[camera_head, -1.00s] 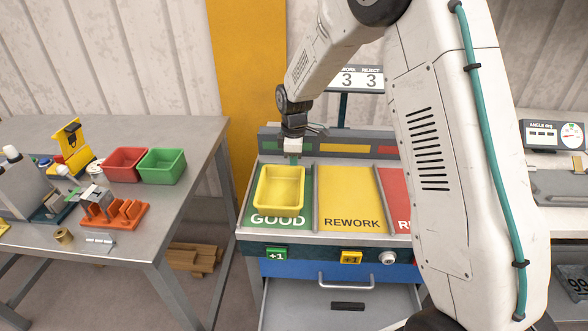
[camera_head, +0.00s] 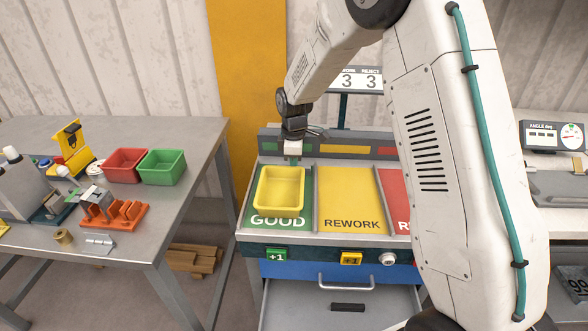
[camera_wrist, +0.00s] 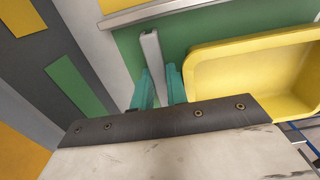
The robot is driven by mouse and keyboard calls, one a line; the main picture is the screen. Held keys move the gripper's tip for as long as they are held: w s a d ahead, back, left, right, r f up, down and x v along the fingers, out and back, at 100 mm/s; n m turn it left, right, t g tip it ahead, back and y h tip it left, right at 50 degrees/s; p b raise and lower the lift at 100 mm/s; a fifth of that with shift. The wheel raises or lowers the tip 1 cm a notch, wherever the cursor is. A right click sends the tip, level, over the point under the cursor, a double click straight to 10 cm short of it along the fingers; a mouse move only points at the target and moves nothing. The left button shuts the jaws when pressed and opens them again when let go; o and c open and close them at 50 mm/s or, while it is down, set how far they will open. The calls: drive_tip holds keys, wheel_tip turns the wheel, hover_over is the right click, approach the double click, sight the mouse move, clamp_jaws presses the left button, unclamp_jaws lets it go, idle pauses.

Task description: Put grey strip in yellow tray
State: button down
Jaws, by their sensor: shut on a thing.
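My gripper (camera_head: 294,160) points down at the back edge of the green GOOD zone, just behind the yellow tray (camera_head: 279,212). In the wrist view, the teal fingers of my gripper (camera_wrist: 161,86) are shut on the grey strip (camera_wrist: 151,52), a narrow light grey bar that sticks out past the fingertips. The yellow tray (camera_wrist: 250,52) shows there to the right of the fingers, apart from the strip. The tray looks empty in the visible part. The strip is too small to make out in the head view.
The yellow REWORK zone (camera_head: 350,195) lies right of the GOOD zone, behind a grey divider (camera_head: 315,200). My arm covers most of the red zone. A grey table (camera_head: 190,135) at left holds red (camera_head: 125,164) and green (camera_head: 162,167) bins and an orange rack (camera_head: 115,217).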

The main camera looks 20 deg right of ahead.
wheel_tip(320, 180, up, 11)
drive_tip(key=a, duration=0.1)
drive_tip(key=n, duration=0.9)
hover_over(282, 196)
wheel_tip(282, 196, down, 10)
drive_tip(key=shift+f, duration=0.1)
drive_tip(key=shift+f, duration=0.15)
drive_tip(key=c, duration=1.4)
unclamp_jaws()
